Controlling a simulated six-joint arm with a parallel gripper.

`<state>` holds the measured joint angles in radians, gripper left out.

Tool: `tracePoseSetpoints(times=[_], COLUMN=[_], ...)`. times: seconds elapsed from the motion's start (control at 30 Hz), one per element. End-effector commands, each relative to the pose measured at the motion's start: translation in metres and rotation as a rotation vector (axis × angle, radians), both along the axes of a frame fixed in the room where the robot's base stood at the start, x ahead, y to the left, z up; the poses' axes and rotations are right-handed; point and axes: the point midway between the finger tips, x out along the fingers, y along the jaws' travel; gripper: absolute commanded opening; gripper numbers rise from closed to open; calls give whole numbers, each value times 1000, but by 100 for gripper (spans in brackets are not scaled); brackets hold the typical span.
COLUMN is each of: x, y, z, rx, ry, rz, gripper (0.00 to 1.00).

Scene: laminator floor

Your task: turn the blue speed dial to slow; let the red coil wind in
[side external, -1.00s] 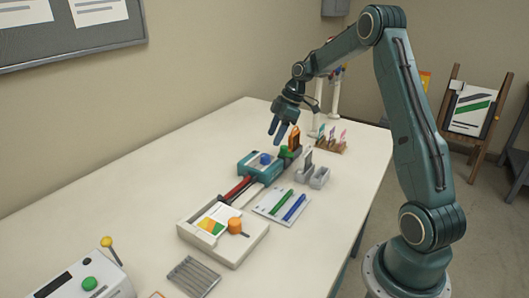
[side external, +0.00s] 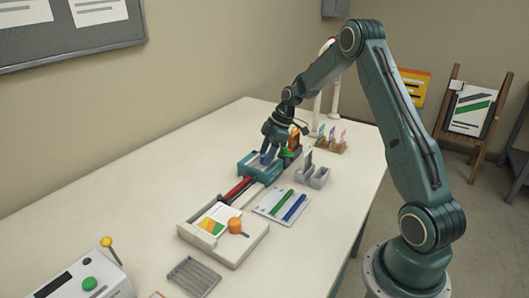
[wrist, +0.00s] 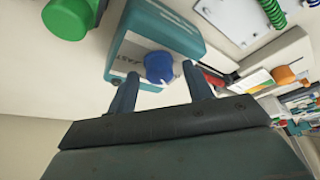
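The blue speed dial (wrist: 158,67) sits on a teal box (wrist: 165,28) with a white panel; the word FAST is readable beside the dial. My gripper (wrist: 160,72) is open, with one finger on each side of the dial; I cannot tell whether they touch it. In the side external view my gripper (side external: 268,157) is down over the teal box (side external: 246,166) and largely hides the dial. The red coil (side external: 236,190) lies between the teal box and a cream tray. Part of it shows in the wrist view (wrist: 214,80).
The cream tray (side external: 241,254) holds a coloured card and an orange knob (side external: 235,226). A white card (side external: 268,208) with green and blue coils lies beside the red coil. A green knob (wrist: 70,18) and grey holders (side external: 319,178) stand close by.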

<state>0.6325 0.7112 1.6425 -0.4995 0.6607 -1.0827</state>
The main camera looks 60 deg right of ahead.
Motion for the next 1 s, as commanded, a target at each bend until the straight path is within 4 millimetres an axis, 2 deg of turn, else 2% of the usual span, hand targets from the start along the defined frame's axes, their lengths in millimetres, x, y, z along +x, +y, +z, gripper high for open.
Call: tracePoseSetpoints(times=[0.03, 0.2, 0.67, 1.0], x=[0, 0, -1, -2], y=[0, 0, 0, 2], z=[0, 0, 1, 1], rx=[0, 0, 0, 1], ry=[0, 0, 0, 1], rz=[0, 0, -69, -294], gripper=[40, 10, 10, 10])
